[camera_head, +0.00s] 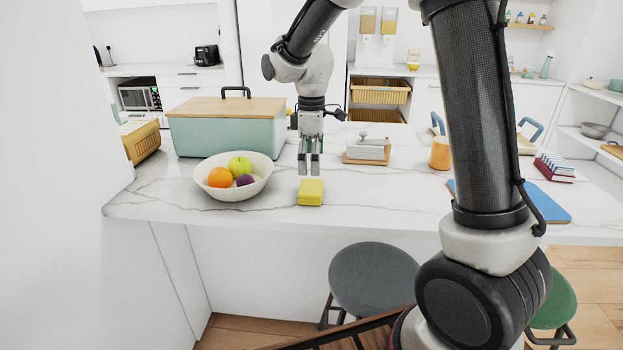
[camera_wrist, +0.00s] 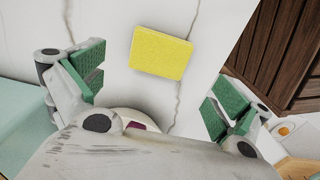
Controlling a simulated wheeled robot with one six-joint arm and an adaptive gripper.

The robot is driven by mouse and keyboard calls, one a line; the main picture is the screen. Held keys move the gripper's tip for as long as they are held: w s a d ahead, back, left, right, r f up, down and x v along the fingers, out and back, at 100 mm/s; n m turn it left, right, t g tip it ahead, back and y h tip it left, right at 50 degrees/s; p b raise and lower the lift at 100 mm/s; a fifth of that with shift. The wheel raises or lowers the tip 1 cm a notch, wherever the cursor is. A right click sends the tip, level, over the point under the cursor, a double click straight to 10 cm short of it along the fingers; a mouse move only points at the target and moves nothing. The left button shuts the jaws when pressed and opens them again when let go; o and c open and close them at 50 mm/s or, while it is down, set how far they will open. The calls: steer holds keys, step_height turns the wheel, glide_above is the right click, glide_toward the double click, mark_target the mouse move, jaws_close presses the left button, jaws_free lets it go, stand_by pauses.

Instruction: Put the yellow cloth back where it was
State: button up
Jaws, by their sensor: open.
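The yellow cloth (camera_head: 311,192) is a small folded block lying flat on the white marble counter, near its front edge. It also shows in the wrist view (camera_wrist: 160,52), beyond the fingers and apart from them. My gripper (camera_head: 308,172) points down over the counter, just behind and above the cloth. Its green-padded fingers (camera_wrist: 157,90) are spread wide in the wrist view, with nothing between them.
A white bowl (camera_head: 258,188) of fruit stands left of the cloth. Behind it is a mint bread box (camera_head: 222,137) with a wooden lid. A butter dish (camera_head: 367,151) and an orange mug (camera_head: 440,153) stand to the right. Stools (camera_head: 373,276) stand in front of the counter.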

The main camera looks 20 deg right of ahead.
step_height(320, 180, up, 5)
steer(key=s+d+r+m+t, duration=0.2)
steer(key=s+d+r+m, duration=0.55)
steer(key=s+d, duration=0.4)
steer(key=s+d+m+t, duration=0.1)
steer(key=s+m, duration=0.2)
steer(key=s, duration=0.4)
steer(key=s+d+f+m+t, duration=0.1)
steer(key=s+d+m, duration=0.1)
steer(key=s, duration=0.6)
steer(key=shift+s+d+f+m, duration=0.2)
steer(key=shift+s+m, duration=0.05)
steer(key=shift+m, duration=0.3)
